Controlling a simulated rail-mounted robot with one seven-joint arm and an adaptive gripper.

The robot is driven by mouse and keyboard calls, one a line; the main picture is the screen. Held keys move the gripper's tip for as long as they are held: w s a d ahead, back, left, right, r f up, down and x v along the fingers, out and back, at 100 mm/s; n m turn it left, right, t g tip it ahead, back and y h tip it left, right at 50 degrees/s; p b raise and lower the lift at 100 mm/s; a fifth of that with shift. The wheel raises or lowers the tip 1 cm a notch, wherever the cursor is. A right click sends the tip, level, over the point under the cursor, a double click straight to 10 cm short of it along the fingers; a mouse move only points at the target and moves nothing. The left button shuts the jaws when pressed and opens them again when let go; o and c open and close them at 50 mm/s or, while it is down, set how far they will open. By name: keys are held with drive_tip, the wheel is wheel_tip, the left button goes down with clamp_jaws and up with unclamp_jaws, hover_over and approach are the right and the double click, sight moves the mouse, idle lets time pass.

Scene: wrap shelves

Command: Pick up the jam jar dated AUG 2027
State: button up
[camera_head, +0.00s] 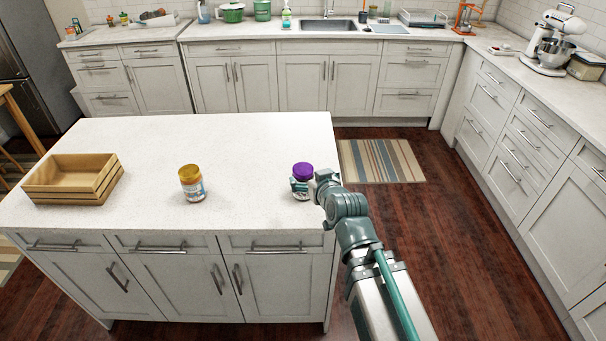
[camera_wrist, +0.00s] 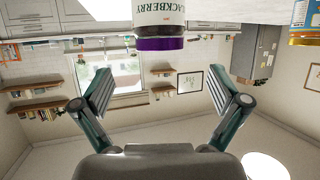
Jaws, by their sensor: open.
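A jar with a purple lid (camera_head: 302,171) stands upright at the right end of the island counter. It shows upside down at the top of the wrist view (camera_wrist: 160,43), with part of a blackberry label. A second jar with a yellow lid (camera_head: 191,183) stands upright left of it. Its edge shows at the wrist view's upper right (camera_wrist: 304,38). No date is readable on either jar. My gripper (camera_head: 313,187) is at the purple-lidded jar's right side. In the wrist view its fingers (camera_wrist: 162,88) are spread wide with nothing held between them; contact with the jar cannot be told.
A wooden crate (camera_head: 73,187) sits at the left of the white island counter (camera_head: 235,140). The counter between crate and jars is clear. Back and right counters hold pots, a sink (camera_head: 327,25) and a stand mixer (camera_head: 552,43). A striped rug (camera_head: 380,161) lies on the floor.

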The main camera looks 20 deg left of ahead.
sight(303, 169)
drive_tip(key=x, duration=0.3)
drive_tip(key=shift+p+x, duration=1.15)
drive_tip(key=shift+x, duration=0.9)
drive_tip(key=shift+w+a+f, duration=0.15)
drive_tip(key=shift+w+a, duration=0.15)
drive_tip(key=shift+w, duration=0.05)
drive_tip(key=c, duration=1.8)
clamp_jaws()
